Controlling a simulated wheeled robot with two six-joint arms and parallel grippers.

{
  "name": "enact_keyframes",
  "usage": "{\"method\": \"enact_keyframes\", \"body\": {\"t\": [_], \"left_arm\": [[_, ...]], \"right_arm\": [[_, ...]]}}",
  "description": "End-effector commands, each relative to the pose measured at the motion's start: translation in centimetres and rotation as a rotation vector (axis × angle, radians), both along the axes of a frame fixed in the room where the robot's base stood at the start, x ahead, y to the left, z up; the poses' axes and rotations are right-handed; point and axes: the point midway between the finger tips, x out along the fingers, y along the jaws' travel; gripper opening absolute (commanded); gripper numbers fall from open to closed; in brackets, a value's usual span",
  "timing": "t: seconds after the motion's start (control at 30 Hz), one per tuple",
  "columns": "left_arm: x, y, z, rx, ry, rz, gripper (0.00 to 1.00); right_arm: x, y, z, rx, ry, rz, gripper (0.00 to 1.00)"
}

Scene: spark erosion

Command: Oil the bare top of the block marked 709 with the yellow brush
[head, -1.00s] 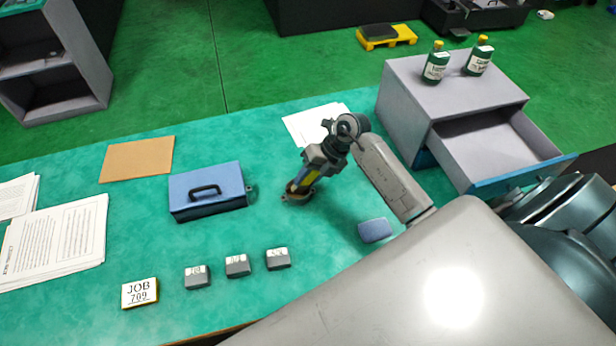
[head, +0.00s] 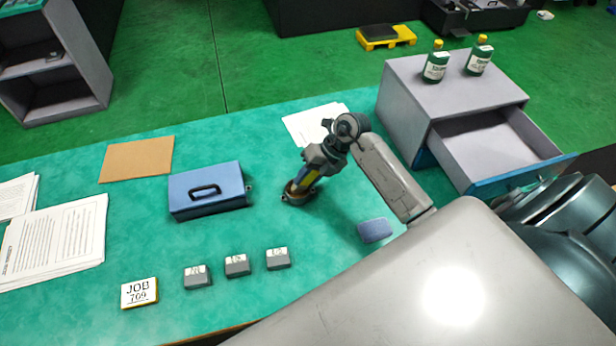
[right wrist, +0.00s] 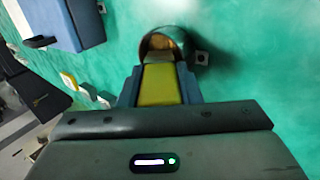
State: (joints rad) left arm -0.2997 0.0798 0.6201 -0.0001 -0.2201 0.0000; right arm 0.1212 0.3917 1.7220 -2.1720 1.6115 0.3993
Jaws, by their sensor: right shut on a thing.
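My right gripper (head: 305,181) is shut on the yellow brush (right wrist: 160,85), whose handle sits between the two fingers in the right wrist view. The brush points down into a small round dark pot (right wrist: 188,47) with a tan inside; its tip is hidden or hard to make out there. The pot (head: 296,197) stands on the green table in the head view. Three grey blocks with white marked tops stand in a row: left (head: 198,276), middle (head: 237,266) and right (head: 278,259). Their numbers are too small to read surely. My left gripper is not in view.
A card reading JOB 709 (head: 139,293) lies left of the blocks. A blue case (head: 208,190) with a black handle stands left of the pot. A blue-grey pad (head: 375,230) lies right. A grey cabinet (head: 405,95) has an open drawer. Table between pot and blocks is clear.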

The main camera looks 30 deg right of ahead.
Motion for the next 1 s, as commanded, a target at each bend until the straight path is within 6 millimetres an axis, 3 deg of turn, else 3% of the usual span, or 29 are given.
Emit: {"method": "enact_keyframes", "body": {"t": [0.03,0.43,1.0], "left_arm": [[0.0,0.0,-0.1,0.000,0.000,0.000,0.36],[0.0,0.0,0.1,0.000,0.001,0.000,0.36],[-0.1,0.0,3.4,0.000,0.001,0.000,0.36]], "right_arm": [[-0.4,0.0,-0.7,0.001,0.017,0.000,0.08],[-0.5,0.0,-0.5,0.002,0.020,-0.001,0.08],[-0.2,0.0,4.5,0.001,0.007,0.001,0.08]]}}
